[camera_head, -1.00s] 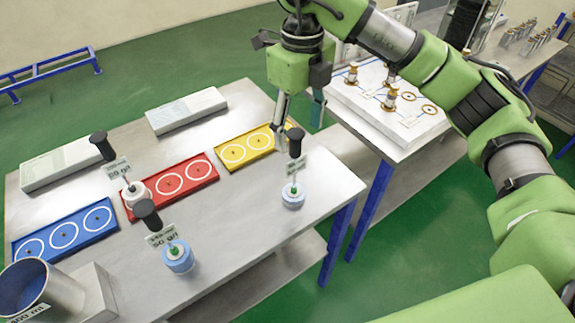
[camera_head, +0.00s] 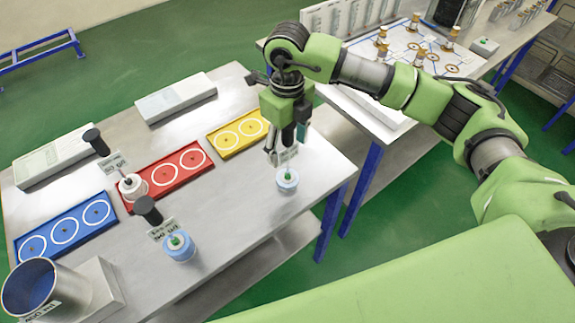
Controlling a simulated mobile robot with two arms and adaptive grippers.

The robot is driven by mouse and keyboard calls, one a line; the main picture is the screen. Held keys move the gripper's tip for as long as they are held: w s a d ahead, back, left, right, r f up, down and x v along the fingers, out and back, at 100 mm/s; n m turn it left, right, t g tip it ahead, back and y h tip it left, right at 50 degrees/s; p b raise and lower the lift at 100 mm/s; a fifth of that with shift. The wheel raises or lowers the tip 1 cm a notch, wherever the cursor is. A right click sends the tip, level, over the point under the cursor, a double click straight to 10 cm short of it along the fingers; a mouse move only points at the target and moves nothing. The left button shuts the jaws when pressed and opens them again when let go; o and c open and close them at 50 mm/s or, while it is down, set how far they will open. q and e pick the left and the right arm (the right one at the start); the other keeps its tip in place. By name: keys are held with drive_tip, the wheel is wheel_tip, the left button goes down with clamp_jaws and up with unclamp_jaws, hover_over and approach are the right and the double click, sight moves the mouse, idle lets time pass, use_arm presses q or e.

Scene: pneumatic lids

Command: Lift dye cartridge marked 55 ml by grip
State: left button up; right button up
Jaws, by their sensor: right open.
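Three dye cartridges with black grips and tags stand on the near table. The right cartridge (camera_head: 287,181), with a pale blue base and green knob, is upright near the table's right edge. My right gripper (camera_head: 284,153) points down over it, open, with its fingers at the height of its grip and tag. The gripper hides the black grip, and I cannot tell whether the fingers touch it. The front cartridge (camera_head: 179,247) also has a blue base. The left cartridge (camera_head: 132,187) has a white base on the red tray. I cannot surely read 55 ml on any tag.
Blue (camera_head: 68,254), red (camera_head: 148,160) and yellow (camera_head: 217,154) trays with white circles lie on the table (camera_head: 235,235). A metal cup (camera_head: 68,281) stands at front left. Two pale flat boxes lie at the back. A second table with a white board (camera_head: 365,102) stands at right.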

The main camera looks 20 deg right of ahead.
sight(288, 157)
wheel_tip(288, 157, down, 3)
drive_tip(key=shift+r, duration=0.2)
drive_tip(key=c, duration=1.3)
use_arm(q)
drive_tip(key=shift+s+r, duration=0.4)
drive_tip(key=shift+r, duration=0.25)
use_arm(e)
drive_tip(key=shift+r, duration=0.1)
drive_tip(key=shift+w, duration=0.1)
